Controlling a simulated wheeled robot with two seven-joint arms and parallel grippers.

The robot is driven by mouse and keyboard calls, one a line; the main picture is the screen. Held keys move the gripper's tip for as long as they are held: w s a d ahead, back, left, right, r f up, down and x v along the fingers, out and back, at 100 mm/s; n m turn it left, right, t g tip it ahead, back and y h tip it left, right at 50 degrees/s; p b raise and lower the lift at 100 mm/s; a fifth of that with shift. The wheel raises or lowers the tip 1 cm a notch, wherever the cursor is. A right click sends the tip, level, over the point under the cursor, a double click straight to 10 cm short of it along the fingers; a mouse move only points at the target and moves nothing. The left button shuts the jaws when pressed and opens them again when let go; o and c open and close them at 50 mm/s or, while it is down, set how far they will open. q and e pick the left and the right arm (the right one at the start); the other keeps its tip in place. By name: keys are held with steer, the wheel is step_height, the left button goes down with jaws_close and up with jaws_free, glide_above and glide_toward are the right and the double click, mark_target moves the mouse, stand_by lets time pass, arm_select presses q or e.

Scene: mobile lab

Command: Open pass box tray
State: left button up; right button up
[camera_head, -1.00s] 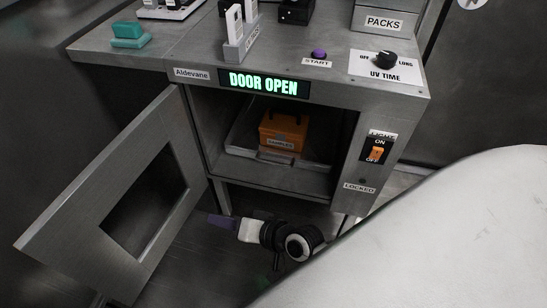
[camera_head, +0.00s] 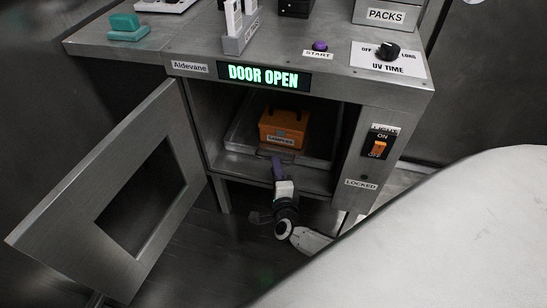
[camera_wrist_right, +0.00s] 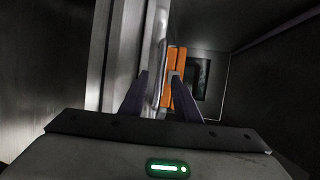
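The pass box (camera_head: 265,178) stands with its door (camera_head: 90,205) swung open to the left, and its display reads DOOR OPEN. Inside, a shallow metal tray (camera_head: 239,136) holds an orange box (camera_head: 283,128) labelled SAMPLES. My right gripper (camera_head: 277,163) points into the opening at the tray's front edge and partly hides it. In the right wrist view the two dark fingers of the gripper (camera_wrist_right: 160,92) are spread apart, with the tray's metal edge (camera_wrist_right: 160,45) and the orange box (camera_wrist_right: 172,75) beyond and between them. I cannot tell whether they touch the tray. My left gripper is out of view.
The box's right panel has an orange ON/OFF switch (camera_head: 378,149). The open door bounds the left side.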

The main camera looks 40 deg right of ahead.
steer(key=shift+b+x, duration=0.75)
steer(key=shift+x, duration=1.65)
jaws_close()
